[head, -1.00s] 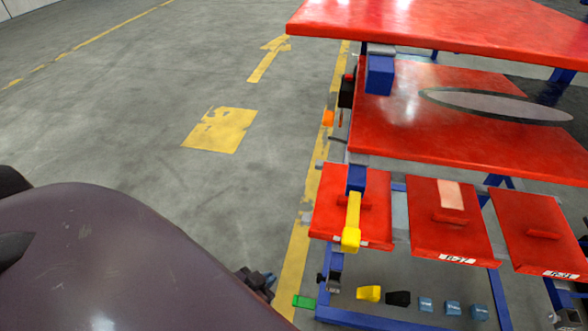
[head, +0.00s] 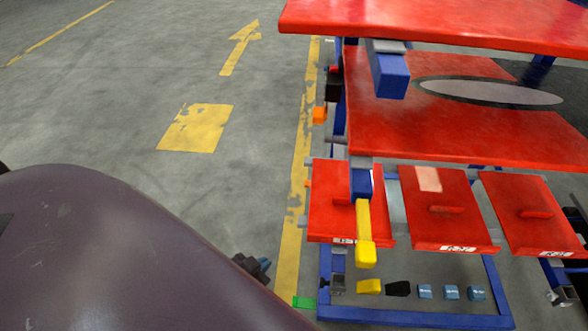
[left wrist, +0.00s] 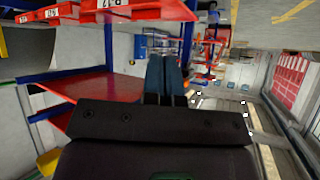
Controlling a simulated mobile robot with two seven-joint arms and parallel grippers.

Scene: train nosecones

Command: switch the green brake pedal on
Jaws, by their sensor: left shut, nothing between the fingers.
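The green brake pedal (head: 304,302) is a small green block low on the left end of the blue frame, near the bottom of the head view. My left gripper (head: 263,266) shows small and dark with blue fingertips, just past the edge of my purple arm. In the picture it is up and left of the pedal, apart from it. In the left wrist view its blue fingers (left wrist: 165,78) are together with nothing between them. I cannot make out the green pedal in the left wrist view. My right gripper is not seen.
A yellow pedal (head: 369,287), a black pedal (head: 398,289) and several blue blocks (head: 452,292) line the lower frame. A yellow lever (head: 365,235) hangs above them. Red panels (head: 445,215) and red shelves (head: 450,125) rise behind. Grey floor (head: 120,110) is open at left.

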